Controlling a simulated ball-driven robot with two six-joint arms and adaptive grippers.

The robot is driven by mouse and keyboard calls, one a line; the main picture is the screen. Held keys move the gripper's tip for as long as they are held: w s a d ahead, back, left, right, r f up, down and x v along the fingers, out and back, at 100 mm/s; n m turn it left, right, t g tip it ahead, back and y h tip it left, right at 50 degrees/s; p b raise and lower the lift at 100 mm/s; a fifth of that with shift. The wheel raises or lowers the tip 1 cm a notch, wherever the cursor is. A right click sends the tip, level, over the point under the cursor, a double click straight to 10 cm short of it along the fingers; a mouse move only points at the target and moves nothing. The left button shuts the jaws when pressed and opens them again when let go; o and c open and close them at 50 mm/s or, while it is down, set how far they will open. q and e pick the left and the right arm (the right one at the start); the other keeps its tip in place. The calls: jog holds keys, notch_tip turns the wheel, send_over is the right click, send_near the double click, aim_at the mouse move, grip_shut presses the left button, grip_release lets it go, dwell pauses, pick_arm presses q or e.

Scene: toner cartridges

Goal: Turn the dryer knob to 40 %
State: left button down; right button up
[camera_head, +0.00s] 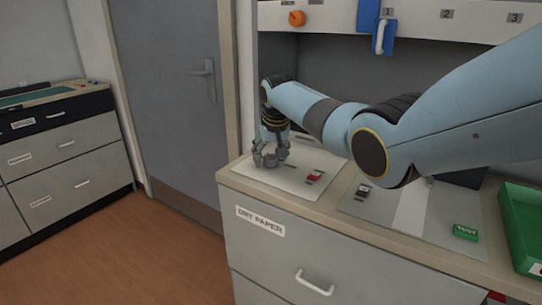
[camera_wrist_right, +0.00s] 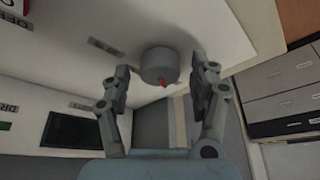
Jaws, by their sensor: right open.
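A round grey knob (camera_wrist_right: 158,66) with a small red mark on its edge stands on a pale panel (camera_wrist_right: 85,18) in the right wrist view. My right gripper (camera_wrist_right: 164,78) is open, with one finger on each side of the knob in that view. I see gaps between the fingers and the knob, so it is not gripped. In the head view my right gripper (camera_head: 271,160) points down over the left end of the pale counter panel (camera_head: 290,181); there its fingers hide the knob. No percent scale is readable. My left gripper is not in view.
A red switch (camera_head: 315,176) sits right of the gripper on the same panel. A dark switch (camera_head: 364,190), a green block (camera_head: 465,232) and a green bin (camera_head: 523,228) lie further right. An orange knob (camera_head: 297,18) and blue handle (camera_head: 384,37) are above. A grey door (camera_head: 165,90) is left.

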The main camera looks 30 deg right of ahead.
jog(key=c, duration=1.1)
jog(key=shift+c, duration=0.2)
jog(key=shift+m, duration=0.5)
jog(key=shift+m+g+h, duration=0.3)
jog(key=shift+m, duration=0.3)
jog(key=shift+w+m+h, duration=0.1)
jog(key=shift+m+h, duration=0.2)
jog(key=shift+m, duration=0.6)
jog(key=m+g+b, duration=0.1)
jog(key=m, duration=0.1)
jog(key=shift+a+f+m+h+b, duration=0.1)
jog(key=shift+f+m+h+b, duration=0.05)
jog(key=shift+m+h+b, duration=0.2)
jog(key=m+g+b, duration=0.1)
jog(key=m+b, duration=0.2)
jog(key=b, duration=0.1)
jog(key=shift+w+m+h, duration=0.1)
jog(key=shift+m+h, duration=0.25)
jog(key=shift+m+g+b, duration=0.5)
jog(key=shift+m+b, duration=0.3)
jog(key=shift+b, duration=0.5)
jog(key=shift+r, duration=0.2)
